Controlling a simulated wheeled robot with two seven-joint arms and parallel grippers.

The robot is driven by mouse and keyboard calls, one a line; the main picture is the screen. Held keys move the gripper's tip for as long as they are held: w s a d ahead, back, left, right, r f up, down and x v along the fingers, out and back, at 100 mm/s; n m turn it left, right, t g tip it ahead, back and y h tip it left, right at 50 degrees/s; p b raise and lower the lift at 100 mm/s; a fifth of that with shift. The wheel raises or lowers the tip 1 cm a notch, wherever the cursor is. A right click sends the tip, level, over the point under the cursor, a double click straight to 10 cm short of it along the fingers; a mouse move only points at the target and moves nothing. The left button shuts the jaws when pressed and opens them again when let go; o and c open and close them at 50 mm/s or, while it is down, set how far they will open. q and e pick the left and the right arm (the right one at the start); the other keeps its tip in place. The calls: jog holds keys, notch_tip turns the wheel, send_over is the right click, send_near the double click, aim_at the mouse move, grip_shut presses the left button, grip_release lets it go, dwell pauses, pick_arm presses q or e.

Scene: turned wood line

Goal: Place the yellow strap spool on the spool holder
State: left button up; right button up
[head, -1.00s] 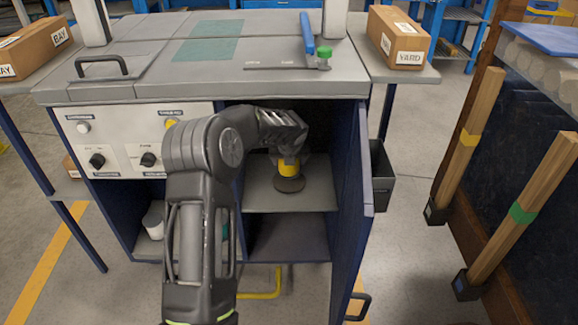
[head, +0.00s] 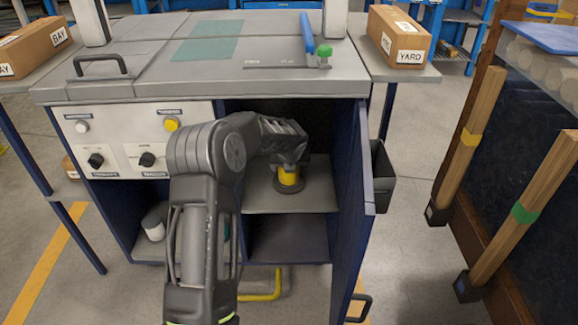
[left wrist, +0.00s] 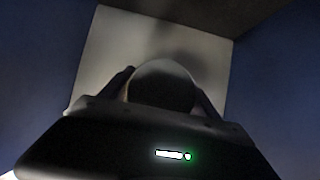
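The yellow strap spool (head: 289,179) is upright in the cabinet's right-hand bay, over the grey upper shelf (head: 258,198). A dark round base shows at its foot; I cannot tell whether this belongs to the spool or to a holder. My left gripper (head: 291,166) points down at the spool's top and hides its upper part. In the left wrist view a dark rounded shape (left wrist: 163,84) lies between the two fingers, one on each side. I cannot tell whether the fingers touch it. No separate spool holder can be made out. My right gripper is out of view.
The open blue cabinet door (head: 352,210) stands close on the right of the bay. The grey worktop (head: 140,72) overhangs above, and a control panel (head: 135,142) is on the left. A white cylinder (head: 154,224) stands in the lower left bay.

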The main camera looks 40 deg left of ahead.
pick_arm(q)
jog(key=o, duration=0.3)
jog(key=shift+r, duration=0.4)
jog(key=p+v, duration=0.4)
jog(key=v, duration=0.8)
jog(key=shift+r, duration=0.2)
jog(key=shift+f, duration=0.1)
